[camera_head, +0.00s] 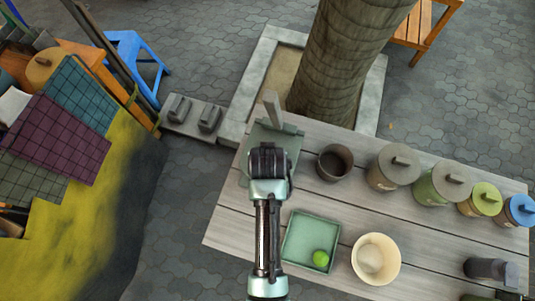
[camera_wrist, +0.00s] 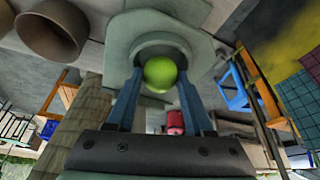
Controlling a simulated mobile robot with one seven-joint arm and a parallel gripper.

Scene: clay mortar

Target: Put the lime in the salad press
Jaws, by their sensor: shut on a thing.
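My gripper (camera_wrist: 160,80) is shut on a lime (camera_wrist: 160,66), a bright green ball between its two blue-grey fingertips. In the wrist view the lime shows against the round opening of the grey-green salad press (camera_wrist: 185,24). I cannot tell whether the lime is inside the opening or just above it. In the head view the press (camera_head: 287,128) stands at the table's back left corner, its handle upright. My arm covers part of it and hides the fingers and held lime. Another green ball (camera_head: 320,258) lies in the square green tray (camera_head: 297,236).
A dark cup (camera_head: 334,162) stands right of the press; it also shows in the wrist view (camera_wrist: 52,35). Several lidded jars (camera_head: 394,167) line the back edge. A cream bowl (camera_head: 376,259) is right of the tray. A tree trunk (camera_head: 345,65) rises behind the table.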

